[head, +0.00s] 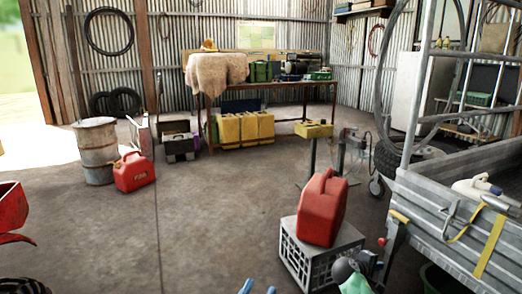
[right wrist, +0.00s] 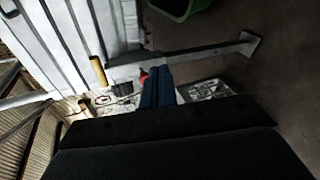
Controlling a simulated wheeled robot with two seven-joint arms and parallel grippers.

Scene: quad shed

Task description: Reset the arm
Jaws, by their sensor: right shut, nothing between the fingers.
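My left gripper (head: 258,289) shows only as two blue fingertips at the bottom edge of the head view, set apart with nothing seen between them. They are in front and to the left of the grey crate (head: 305,262). My right gripper (right wrist: 157,88) shows in the right wrist view with its blue fingers together and empty. Beyond its tips are the crate (right wrist: 205,90) and the trailer's side (right wrist: 60,45). I cannot make out the right fingers in the head view. Most of both arms is out of view.
A red jerrycan (head: 322,208) stands on the crate. The trailer (head: 440,215) with its cage fills the right side. A green tub (head: 440,280) is below it. Another red can (head: 134,172) and a drum (head: 97,150) stand left. The middle floor is clear.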

